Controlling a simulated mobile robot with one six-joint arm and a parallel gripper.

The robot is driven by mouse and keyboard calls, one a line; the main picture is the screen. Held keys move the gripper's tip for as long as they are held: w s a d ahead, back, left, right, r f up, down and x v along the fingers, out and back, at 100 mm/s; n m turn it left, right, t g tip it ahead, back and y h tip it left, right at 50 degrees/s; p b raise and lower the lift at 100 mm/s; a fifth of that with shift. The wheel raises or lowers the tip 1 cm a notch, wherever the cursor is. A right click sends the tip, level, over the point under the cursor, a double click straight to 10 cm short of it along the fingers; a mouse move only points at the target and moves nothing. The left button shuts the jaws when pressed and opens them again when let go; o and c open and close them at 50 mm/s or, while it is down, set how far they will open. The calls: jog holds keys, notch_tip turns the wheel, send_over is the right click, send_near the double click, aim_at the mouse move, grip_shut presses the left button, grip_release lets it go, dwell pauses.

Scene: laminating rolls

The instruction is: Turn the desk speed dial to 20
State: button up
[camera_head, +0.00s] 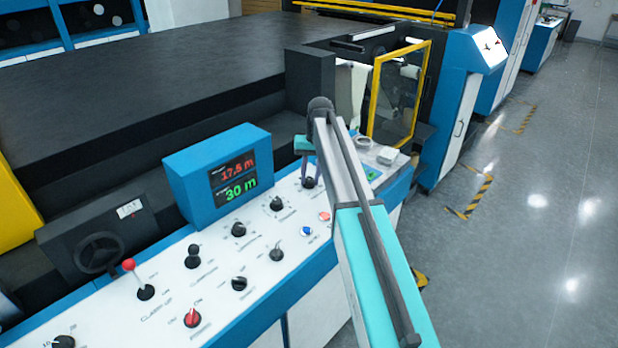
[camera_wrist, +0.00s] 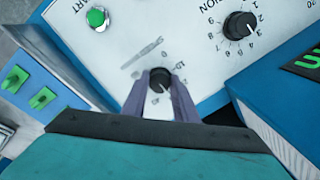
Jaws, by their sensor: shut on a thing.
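The speed dial (camera_wrist: 159,79) is a black knob on the white desk panel, with printed marks around it, in the wrist view. My gripper (camera_wrist: 160,88) is shut on it, one finger on each side. In the head view the dial (camera_head: 309,183) shows small below my gripper (camera_head: 306,168), partly hidden by the fingers. A blue display box (camera_head: 217,176) on the desk reads 17.5 m in red and 30 m in green. The dial's exact pointer setting is too small to tell.
Another black knob with a numbered scale (camera_wrist: 240,25) and a green button (camera_wrist: 97,18) are near the dial. The desk panel (camera_head: 258,303) also carries a red-balled lever (camera_head: 129,265), a red knob (camera_head: 192,317) and blue and red buttons.

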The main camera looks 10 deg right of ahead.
aim_at(311, 181)
jog(key=shift+n, duration=0.3)
jog(key=n+b, duration=0.1)
jog(key=n, duration=0.3)
jog(key=shift+h, duration=0.3)
jog(key=n+b, duration=0.1)
jog(key=n, duration=0.2)
jog(key=shift+n, duration=0.3)
jog(key=shift+a, duration=0.1)
jog(key=o, duration=1.1)
jog(key=shift+c, duration=0.2)
jog(key=shift+r, duration=0.2)
jog(key=shift+r, duration=0.45)
notch_tip(311, 181, up, 13)
jog(key=b, duration=0.3)
jog(key=shift+s+d+f, duration=0.2)
jog(key=shift+s+d, duration=0.05)
jog(key=shift+s, duration=0.05)
